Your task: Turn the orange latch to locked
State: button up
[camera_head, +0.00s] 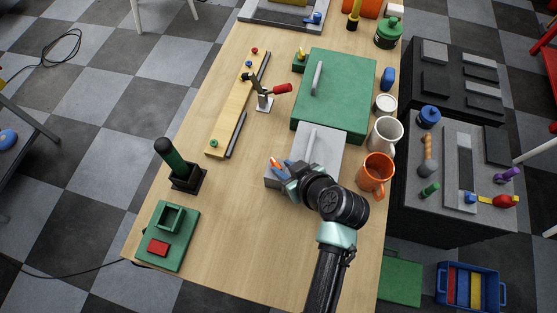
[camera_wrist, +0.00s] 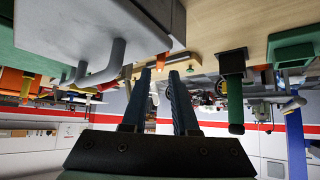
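The orange latch (camera_head: 274,161) shows as a small upright piece at the left end of the grey box (camera_head: 325,147). In the wrist view the orange latch (camera_wrist: 178,57) is partly hidden behind my fingertips, by the edge of the grey box (camera_wrist: 150,18). My gripper (camera_head: 281,167) is at the latch, its blue fingers close around or beside it. In the wrist view my gripper (camera_wrist: 160,72) has a clear gap between its fingers. I cannot tell whether either finger touches the latch.
A green box (camera_head: 345,90) with a grey handle stands behind the grey box. An orange mug (camera_head: 376,174) and a white mug (camera_head: 385,135) stand to the right. A red-handled clamp (camera_head: 265,98) stands behind left.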

aim_at(276, 164)
jog(key=shift+x, duration=1.9)
grip_shut()
